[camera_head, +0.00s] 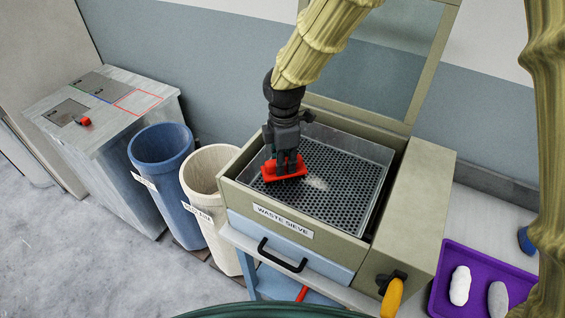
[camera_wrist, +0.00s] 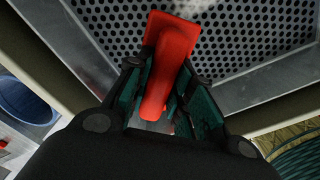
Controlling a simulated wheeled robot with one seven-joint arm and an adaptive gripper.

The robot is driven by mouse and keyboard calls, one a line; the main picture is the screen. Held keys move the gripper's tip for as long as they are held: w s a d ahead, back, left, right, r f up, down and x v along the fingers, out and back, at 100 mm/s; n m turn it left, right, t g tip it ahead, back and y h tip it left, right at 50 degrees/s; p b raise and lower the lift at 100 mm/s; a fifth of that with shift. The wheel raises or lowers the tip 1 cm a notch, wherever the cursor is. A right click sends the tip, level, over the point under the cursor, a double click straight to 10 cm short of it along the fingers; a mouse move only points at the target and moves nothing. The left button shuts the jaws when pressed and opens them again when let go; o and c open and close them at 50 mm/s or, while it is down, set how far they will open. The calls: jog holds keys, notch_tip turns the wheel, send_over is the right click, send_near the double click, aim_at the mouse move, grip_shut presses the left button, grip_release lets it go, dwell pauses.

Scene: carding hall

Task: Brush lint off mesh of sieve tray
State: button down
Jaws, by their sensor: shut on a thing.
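The sieve tray (camera_head: 350,152) is a metal tray with a perforated mesh floor, set in the open top of the box labelled WASTE SIEVE (camera_head: 284,221). A pale patch of lint (camera_head: 317,183) lies on the mesh, just right of the brush. It also shows as a whitish smear in the wrist view (camera_wrist: 188,8). My gripper (camera_head: 287,165) is shut on the red brush (camera_head: 270,174) at the tray's left front part. In the wrist view the brush's red handle (camera_wrist: 168,75) sits between the fingers. Whether the bristles touch the mesh is hidden.
A blue bin (camera_head: 163,150) and a cream bin (camera_head: 208,165) stand left of the sieve box. A grey cabinet (camera_head: 110,125) with a small red object (camera_head: 84,121) on top is farther left. A purple tray (camera_head: 478,262) with pale rolls is at right. An open lid (camera_head: 385,60) stands behind.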

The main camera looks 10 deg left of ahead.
aim_at(286, 159)
jog(key=shift+s+d+r+p, duration=0.15)
jog(key=shift+r+p, duration=0.15)
jog(key=shift+r, duration=0.25)
jog(key=shift+w+d+r+p, duration=0.15)
jog(key=shift+r+p, duration=0.15)
jog(key=shift+r, duration=0.2)
jog(key=shift+r+p, duration=0.65)
jog(key=shift+r, duration=0.05)
jog(key=shift+r+p, duration=0.75)
jog(key=shift+r, duration=0.2)
jog(key=shift+a, duration=0.1)
